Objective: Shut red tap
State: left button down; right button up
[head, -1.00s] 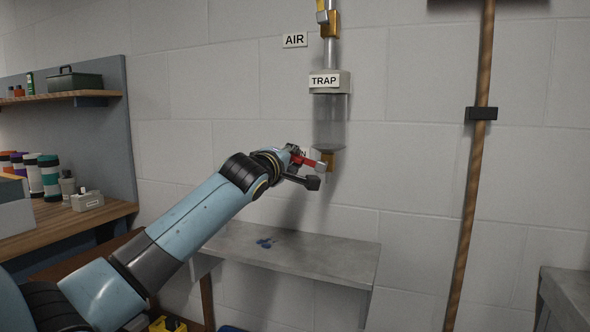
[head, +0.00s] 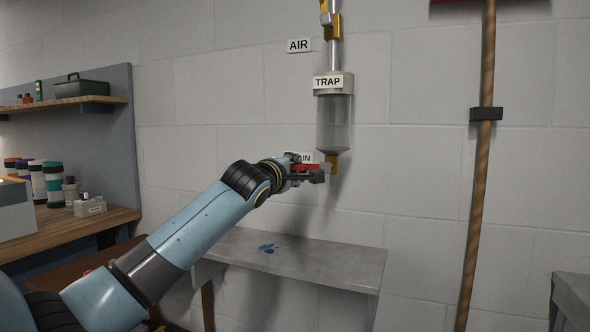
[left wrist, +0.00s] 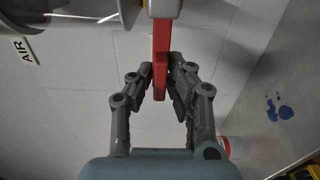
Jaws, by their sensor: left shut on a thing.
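The red tap's lever (head: 306,167) sits beside the brass fitting (head: 333,161) under the clear trap (head: 334,122) on the wall. It lies about level in the head view. My left gripper (head: 311,172) is shut on the lever from the left. In the left wrist view, the red lever (left wrist: 162,75) runs between the fingers of my left gripper (left wrist: 161,80), its end reaching down between them. A label (head: 305,157) beside the fitting is partly hidden by my gripper; only "IN" reads. My right gripper is not in view.
A grey shelf (head: 330,266) with blue stains (head: 267,247) stands below the trap. A wooden bench (head: 70,226) with containers is at the left. A brown pole (head: 477,190) stands at the right. The wall between trap and pole is clear.

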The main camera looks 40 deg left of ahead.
pick_arm(q)
jog(key=shift+f, duration=0.1)
jog(key=c, duration=1.4)
grip_release()
jog(key=shift+o, duration=0.2)
jog(key=v, duration=1.2)
